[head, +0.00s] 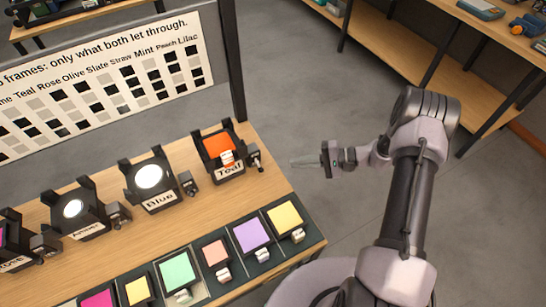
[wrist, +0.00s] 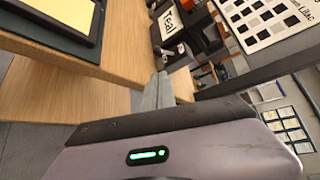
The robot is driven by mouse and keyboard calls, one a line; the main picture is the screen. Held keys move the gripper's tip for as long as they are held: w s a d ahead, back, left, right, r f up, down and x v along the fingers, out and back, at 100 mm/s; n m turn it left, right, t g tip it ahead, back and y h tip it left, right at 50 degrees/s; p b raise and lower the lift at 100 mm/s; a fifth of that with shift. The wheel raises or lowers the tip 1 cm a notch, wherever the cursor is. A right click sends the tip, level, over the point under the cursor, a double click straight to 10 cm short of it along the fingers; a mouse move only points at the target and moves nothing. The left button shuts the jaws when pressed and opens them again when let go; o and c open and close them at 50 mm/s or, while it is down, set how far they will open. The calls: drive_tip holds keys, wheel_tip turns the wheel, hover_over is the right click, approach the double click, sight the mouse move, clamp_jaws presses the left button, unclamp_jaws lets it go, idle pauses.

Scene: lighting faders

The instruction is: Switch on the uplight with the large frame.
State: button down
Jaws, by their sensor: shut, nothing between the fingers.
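A black uplight labelled Teal (head: 228,170) stands at the right end of the bench with an orange frame (head: 219,144) in it. A small switch box (head: 254,161) sits on its right side. The Blue uplight (head: 157,202) and another labelled uplight (head: 84,233) show pale round discs and no coloured frame. A further uplight (head: 14,262) with magenta is partly cut off at the left. My gripper (head: 293,162) is shut and empty, pointing left, just right of the Teal switch box and apart from it. In the wrist view the fingers (wrist: 163,82) are below the Teal label (wrist: 173,26).
Coloured frames, including a yellow one (head: 285,216), a purple one (head: 251,237) and a green one (head: 177,271), lie along the bench's front. A chart board (head: 100,85) stands behind, with a dark post (head: 235,70) at its right.

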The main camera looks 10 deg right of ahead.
sight(269, 171)
drive_tip(key=shift+s+a, duration=0.1)
drive_tip(key=b+x, duration=0.2)
drive_tip(key=x, duration=0.8)
drive_tip(key=shift+b, duration=0.35)
